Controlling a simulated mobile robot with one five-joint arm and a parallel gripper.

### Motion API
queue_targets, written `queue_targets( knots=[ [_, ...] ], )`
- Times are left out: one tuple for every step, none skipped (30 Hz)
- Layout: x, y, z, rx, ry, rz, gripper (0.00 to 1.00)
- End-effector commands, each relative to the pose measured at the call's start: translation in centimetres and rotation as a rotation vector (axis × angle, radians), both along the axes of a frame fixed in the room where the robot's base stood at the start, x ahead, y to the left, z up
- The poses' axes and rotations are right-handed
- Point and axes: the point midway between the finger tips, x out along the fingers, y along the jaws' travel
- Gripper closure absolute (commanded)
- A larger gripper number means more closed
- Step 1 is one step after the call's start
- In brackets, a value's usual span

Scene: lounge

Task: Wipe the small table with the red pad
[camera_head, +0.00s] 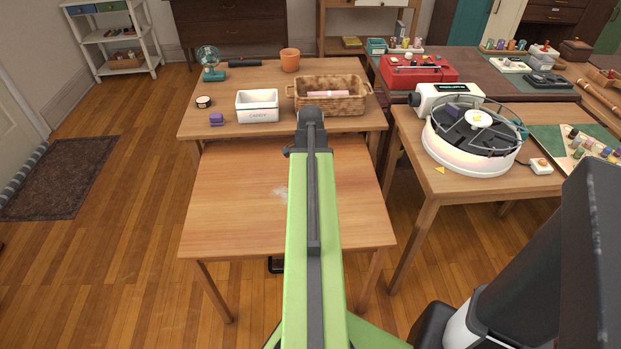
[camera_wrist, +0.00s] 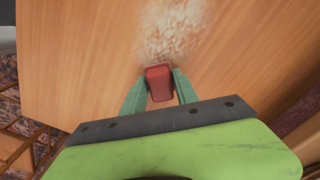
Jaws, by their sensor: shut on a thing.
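The small table (camera_head: 232,221) stands in the middle of the head view, with a bare wooden top. Its top also fills much of the wrist view (camera_wrist: 80,60). A pale, powdery patch (camera_wrist: 172,28) lies on the top, and part of it shows left of my arm in the head view (camera_head: 281,192). The red pad (camera_wrist: 160,82) is between the fingers of my gripper (camera_wrist: 160,88), which is shut on it. The pad is at the near edge of the patch. I cannot tell whether it touches the tabletop. My arm hides the pad in the head view.
Behind is a table with a white box (camera_head: 257,106), a wicker basket (camera_head: 345,104), an orange pot (camera_head: 290,60) and a small fan (camera_head: 210,62). A table at right holds a round white device (camera_head: 470,140). The small table's left part is clear.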

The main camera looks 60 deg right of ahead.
Motion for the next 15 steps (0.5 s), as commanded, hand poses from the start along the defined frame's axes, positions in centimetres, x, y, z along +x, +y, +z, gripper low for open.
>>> queue_targets(
  knots=[
    [0.01, 0.01, -0.22, 0.0, 0.0, 0.0, 0.97],
    [0.01, 0.01, -0.28, 0.0, 0.0, 0.0, 0.97],
    [0.01, 0.02, -0.36, 0.0, 0.0, 0.0, 0.97],
    [0.02, 0.01, -0.42, 0.0, 0.0, 0.0, 0.97],
    [0.02, 0.01, -0.48, 0.0, 0.0, 0.0, 0.97],
    [0.02, 0.01, -0.56, 0.0, 0.0, 0.001, 0.97],
    [0.03, 0.02, -0.62, 0.0, 0.0, 0.001, 0.97],
    [0.03, 0.02, -0.68, 0.0, 0.0, 0.001, 0.97],
    [0.04, 0.02, -0.76, 0.0, 0.0, 0.001, 0.97],
    [0.04, 0.03, -0.82, 0.0, 0.0, 0.001, 0.97],
    [0.04, 0.03, -0.88, 0.0, 0.0, 0.001, 0.97],
    [0.04, 0.03, -0.96, 0.0, 0.0, 0.001, 0.97],
    [0.05, 0.03, -1.02, 0.0, 0.0, 0.001, 0.97],
    [0.05, 0.04, -1.08, 0.0, 0.0, 0.001, 0.97],
    [0.05, 0.04, -1.16, 0.0, 0.0, 0.001, 0.97]
  ],
)
